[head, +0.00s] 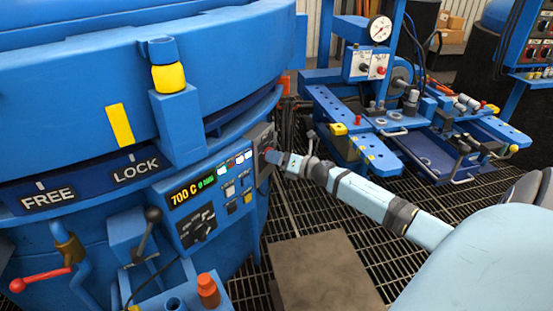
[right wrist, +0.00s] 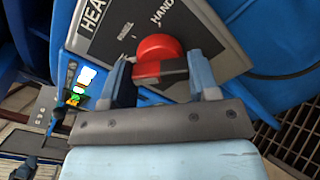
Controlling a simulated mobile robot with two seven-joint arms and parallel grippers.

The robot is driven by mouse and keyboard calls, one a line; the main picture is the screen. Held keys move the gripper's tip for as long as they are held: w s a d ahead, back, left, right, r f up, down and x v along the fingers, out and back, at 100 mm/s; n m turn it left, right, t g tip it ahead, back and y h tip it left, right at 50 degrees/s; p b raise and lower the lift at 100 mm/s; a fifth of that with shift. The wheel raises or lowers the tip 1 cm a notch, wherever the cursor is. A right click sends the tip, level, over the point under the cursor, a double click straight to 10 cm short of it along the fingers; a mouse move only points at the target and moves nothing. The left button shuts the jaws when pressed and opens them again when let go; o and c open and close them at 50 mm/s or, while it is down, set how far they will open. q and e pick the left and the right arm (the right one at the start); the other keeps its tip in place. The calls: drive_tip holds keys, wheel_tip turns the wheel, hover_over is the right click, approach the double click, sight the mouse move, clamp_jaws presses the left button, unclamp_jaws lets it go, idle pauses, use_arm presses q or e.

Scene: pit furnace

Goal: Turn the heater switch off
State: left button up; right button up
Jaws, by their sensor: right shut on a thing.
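The heater switch is a round red knob (right wrist: 158,50) with a grip bar on a dark grey plate (right wrist: 215,40). The plate's lettering reads "HEA", cut off by the picture edge, and "HAND". In the head view the plate (head: 261,139) sits at the right end of the furnace's control panel, with the knob mostly hidden. My right gripper (right wrist: 160,76) is shut on the red knob, one finger on each side of its bar. In the head view the right gripper (head: 273,157) reaches the plate from the right. My left gripper is not in view.
The blue furnace (head: 75,85) fills the left side. Its control panel (head: 185,190) shows "700 C", small buttons and a black knob (head: 198,227). A red-handled lever (head: 45,278) stands at lower left. A blue workbench with a gauge (head: 380,29) stands behind. Grating floor lies between.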

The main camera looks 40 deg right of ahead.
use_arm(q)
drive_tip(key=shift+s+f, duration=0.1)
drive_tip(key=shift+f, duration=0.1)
use_arm(e)
drive_tip(key=o, duration=0.9)
use_arm(q)
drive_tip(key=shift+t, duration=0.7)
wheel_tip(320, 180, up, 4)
drive_tip(key=p, duration=0.3)
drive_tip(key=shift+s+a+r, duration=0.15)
use_arm(e)
drive_tip(key=v, duration=1.4)
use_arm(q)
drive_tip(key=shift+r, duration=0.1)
